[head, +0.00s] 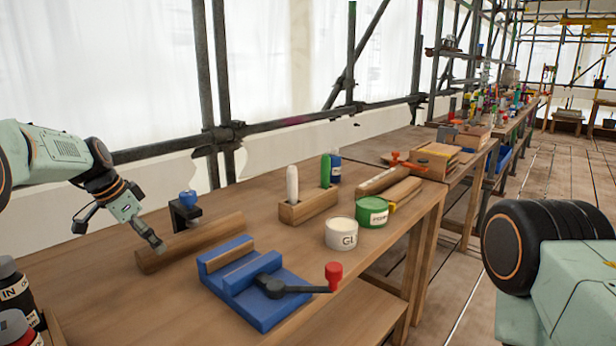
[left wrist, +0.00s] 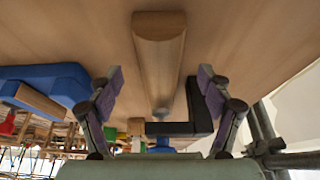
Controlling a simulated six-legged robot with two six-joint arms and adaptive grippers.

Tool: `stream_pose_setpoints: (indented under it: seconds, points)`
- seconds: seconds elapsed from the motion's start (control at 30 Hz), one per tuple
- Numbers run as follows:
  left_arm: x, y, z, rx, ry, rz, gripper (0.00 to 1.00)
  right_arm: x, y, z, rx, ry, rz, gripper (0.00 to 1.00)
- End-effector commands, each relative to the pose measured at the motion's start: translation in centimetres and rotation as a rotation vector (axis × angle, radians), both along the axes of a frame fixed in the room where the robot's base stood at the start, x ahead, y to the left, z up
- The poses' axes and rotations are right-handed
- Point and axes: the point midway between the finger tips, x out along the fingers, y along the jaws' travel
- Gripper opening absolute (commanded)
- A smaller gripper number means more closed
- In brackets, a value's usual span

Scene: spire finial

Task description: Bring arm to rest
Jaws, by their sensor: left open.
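My left gripper (head: 119,236) is at the left of the head view, above the workbench (head: 120,310). Its fingers are spread, with nothing between them. A rounded wooden bar (head: 190,243) lies on the bench just right of it. In the left wrist view the open fingers (left wrist: 157,80) show on either side of the bar (left wrist: 160,60), which lies beyond them; I cannot tell the exact gap. A black clamp with a blue knob (head: 187,198) stands behind the bar. Of my right arm only links show at the right edge; its gripper is out of view.
A blue vise (head: 262,304) with a red-knobbed handle sits in front of the bar. A wooden holder (head: 308,207), a white tin (head: 341,233) and a green tin (head: 372,212) stand further right. Bottles (head: 15,288) stand at the lower left. Scaffold poles (head: 205,80) rise behind the bench.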

Motion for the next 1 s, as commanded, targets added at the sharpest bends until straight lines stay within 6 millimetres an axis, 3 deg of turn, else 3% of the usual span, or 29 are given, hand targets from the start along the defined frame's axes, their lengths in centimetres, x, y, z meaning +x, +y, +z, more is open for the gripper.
stream_pose_setpoints:
  seconds: [0.5,1.0]
  points:
    - [-2.5,2.3,8.1,-0.002,-0.003,0.001,0.79,0.0,0.0,0.0,0.0,0.0,0.0,0.62]
    - [-0.1,0.0,-0.1,0.0,0.003,-0.001,0.79,0.0,0.0,0.0,0.0,0.0,0.0,0.62]
